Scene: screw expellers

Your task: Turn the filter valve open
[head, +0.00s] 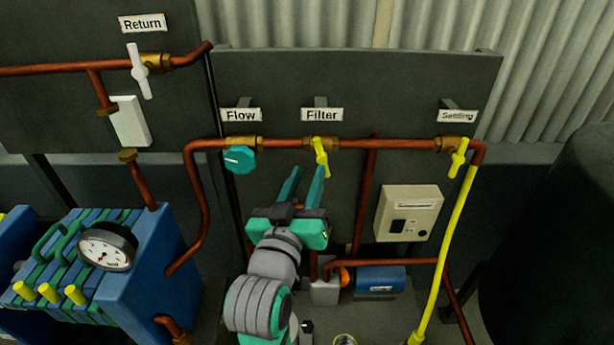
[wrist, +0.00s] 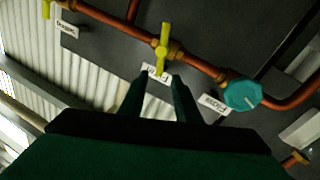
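The filter valve has a yellow handle (head: 321,156) on a brass fitting under the "Filter" label (head: 321,115). The handle stands roughly upright, across the copper pipe and slightly tilted. In the wrist view the yellow handle (wrist: 164,48) is just beyond the fingertips, near the picture's middle. My gripper (head: 306,172) reaches up toward the valve. Its two teal fingers are apart with nothing between them. In the head view the right fingertip is close to the lower end of the handle; I cannot tell whether they touch. In the wrist view, the fingers (wrist: 160,82) show a gap between them.
A teal flow knob (head: 239,159) sits left of the filter valve on the same pipe. A yellow settling valve (head: 458,157) is to the right, with a yellow hose (head: 446,260) below. A beige control box (head: 408,212) and blue motor (head: 381,279) are lower right. A gauge (head: 106,248) stands left.

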